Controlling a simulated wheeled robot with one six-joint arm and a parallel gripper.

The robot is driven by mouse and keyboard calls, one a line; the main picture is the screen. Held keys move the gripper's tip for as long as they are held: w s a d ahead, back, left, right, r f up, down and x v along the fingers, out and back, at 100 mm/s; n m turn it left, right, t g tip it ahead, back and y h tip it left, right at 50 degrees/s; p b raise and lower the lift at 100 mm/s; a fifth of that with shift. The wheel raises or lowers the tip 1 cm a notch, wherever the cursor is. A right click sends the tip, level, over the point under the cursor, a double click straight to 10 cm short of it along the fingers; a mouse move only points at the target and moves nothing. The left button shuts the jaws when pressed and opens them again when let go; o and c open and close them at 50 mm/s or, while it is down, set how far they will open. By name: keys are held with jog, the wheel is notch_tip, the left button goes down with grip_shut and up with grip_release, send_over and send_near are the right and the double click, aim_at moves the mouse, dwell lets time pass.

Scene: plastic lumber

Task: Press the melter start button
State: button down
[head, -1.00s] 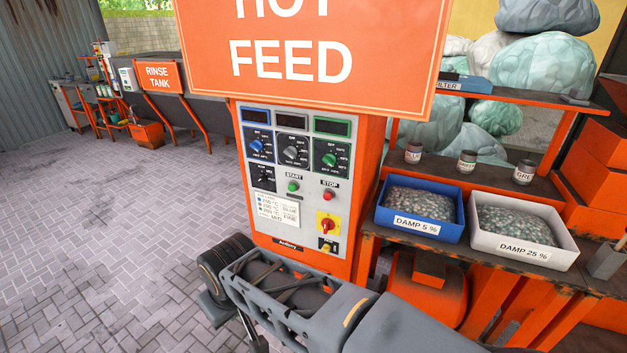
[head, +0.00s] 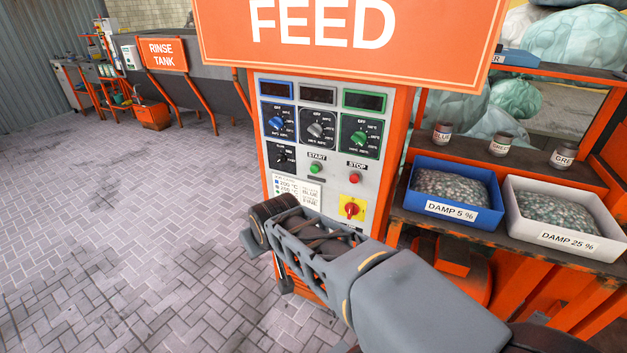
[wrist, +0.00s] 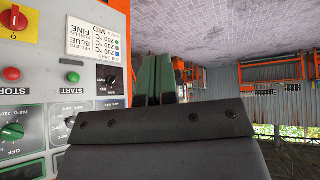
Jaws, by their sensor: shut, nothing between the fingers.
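The green start button (head: 316,168) sits under a START label on the grey melter panel (head: 337,193). The red stop button (head: 355,179) is to its right. In the wrist view the panel is upside down, with the green start button (wrist: 72,77) at the left and the red stop button (wrist: 11,74) at the far left edge. My gripper (wrist: 157,60) is shut and empty, its green-faced fingers together, to the right of the start button and apart from it. In the head view my arm crosses below the buttons; the fingers cannot be made out there.
Three temperature knobs (head: 317,131) sit above the buttons, and a red-yellow switch (head: 351,209) sits below stop. A large orange sign (head: 345,25) overhangs the panel. A blue bin (head: 455,195) and white bin (head: 560,215) stand right. Floor (head: 130,220) at left is open.

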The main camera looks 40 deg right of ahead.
aim_at(315, 168)
jog(key=w+d+f+n+t+h+b, duration=0.1)
jog(key=w+d+f+t+h+b, duration=0.1)
jog(key=w+d+t+b, duration=0.4)
jog(key=w+d+f+t+h+b, duration=0.2)
jog(key=w+d+t+h+b, duration=0.2)
jog(key=w+d+t+b, duration=0.3)
jog(key=w+d+b, duration=0.1)
jog(key=d+b, duration=0.4)
jog(key=shift+w+d+f+n, duration=0.3)
jog(key=shift+w+d+n, duration=0.1)
jog(key=shift+d, duration=0.1)
jog(key=w+d+p, duration=0.2)
jog(key=w+d, duration=0.2)
jog(key=d, duration=0.3)
jog(key=shift+d+p, duration=0.3)
jog(key=shift+p, duration=0.1)
jog(key=shift+w+d, duration=0.1)
jog(key=shift+w, duration=0.05)
dwell(0.9)
jog(key=shift+w+d+b, duration=0.15)
jog(key=shift+d+b, duration=0.1)
jog(key=shift+b, duration=0.05)
